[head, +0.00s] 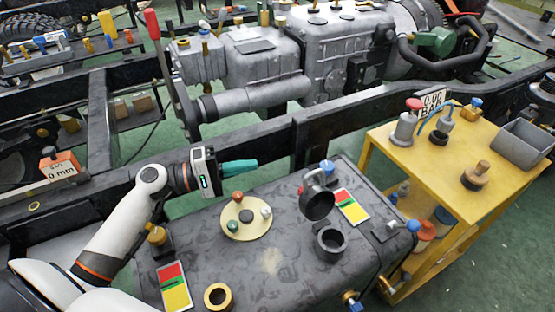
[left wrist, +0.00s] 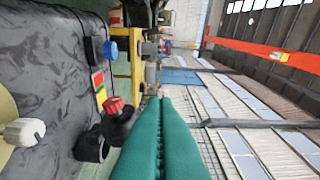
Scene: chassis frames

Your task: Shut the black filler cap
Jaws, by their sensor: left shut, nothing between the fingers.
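The black filler cap (head: 317,203) stands raised, swung up off its black filler neck (head: 331,241) on top of the dark grey tank (head: 265,285). The round mouth of the neck is uncovered. In the left wrist view the neck (left wrist: 90,147) shows at lower left, with the dark cap (left wrist: 118,125) close beside it, partly hidden by my fingers. My left gripper (head: 256,165) has teal fingers, shut and empty. In the head view it is above the tank's back edge, to the left of the cap and apart from it. My right gripper is not in view.
A round cream plate (head: 240,233) with coloured knobs lies left of the neck. A blue-topped fitting (head: 327,167) and a coloured label (head: 352,208) are close to the cap. A black frame rail (head: 270,137) runs behind. A yellow cart (head: 440,177) stands at right.

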